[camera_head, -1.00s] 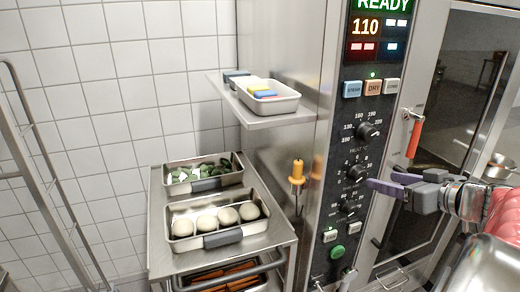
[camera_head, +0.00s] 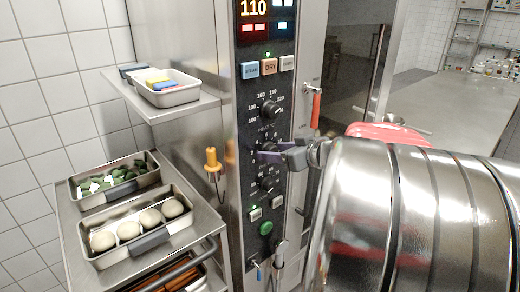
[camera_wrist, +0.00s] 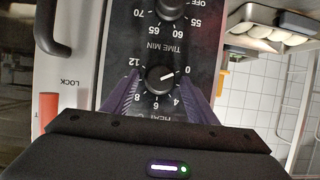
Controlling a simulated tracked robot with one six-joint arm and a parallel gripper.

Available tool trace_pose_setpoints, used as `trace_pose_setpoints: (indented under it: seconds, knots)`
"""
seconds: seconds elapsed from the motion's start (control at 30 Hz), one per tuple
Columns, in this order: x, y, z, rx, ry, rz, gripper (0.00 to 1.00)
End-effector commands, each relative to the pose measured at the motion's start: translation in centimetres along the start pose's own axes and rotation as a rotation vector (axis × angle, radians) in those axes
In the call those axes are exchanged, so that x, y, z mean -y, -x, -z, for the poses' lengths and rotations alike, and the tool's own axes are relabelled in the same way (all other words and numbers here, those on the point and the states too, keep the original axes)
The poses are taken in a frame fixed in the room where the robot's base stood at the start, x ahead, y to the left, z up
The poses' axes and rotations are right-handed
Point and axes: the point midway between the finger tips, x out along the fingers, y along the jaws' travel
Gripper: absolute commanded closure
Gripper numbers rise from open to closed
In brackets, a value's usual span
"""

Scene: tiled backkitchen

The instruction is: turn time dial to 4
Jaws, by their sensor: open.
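The time dial (camera_wrist: 160,79) is a round black knob on the oven's dark panel, with numbers from 0 to 12 around it. In the wrist view its white mark points close to 0. My gripper (camera_wrist: 160,104) is open, with one purple finger on each side of the dial; I cannot tell whether either finger touches it. In the head view my gripper (camera_head: 270,156) reaches the panel from the right at the middle dial (camera_head: 269,147), partly hiding it.
The heat dial (camera_head: 269,108) is above and another dial (camera_head: 266,184) below. A red-handled lever (camera_head: 315,108) is right of the panel. Left stand a shelf (camera_head: 185,110) with a tray and a trolley (camera_head: 205,230) with food pans. An orange-handled probe (camera_head: 211,160) hangs beside the panel.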

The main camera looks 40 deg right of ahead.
Motion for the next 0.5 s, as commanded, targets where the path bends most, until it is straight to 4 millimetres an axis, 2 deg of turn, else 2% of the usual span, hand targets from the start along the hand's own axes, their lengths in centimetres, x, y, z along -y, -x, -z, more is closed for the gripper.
trace_pose_setpoints:
  seconds: [0.07,0.5]
  knots:
    - [-0.01,0.03,-0.01,0.0,0.0,0.0,0.48]
    - [-0.02,0.06,-0.01,0.0,0.0,0.0,0.79]
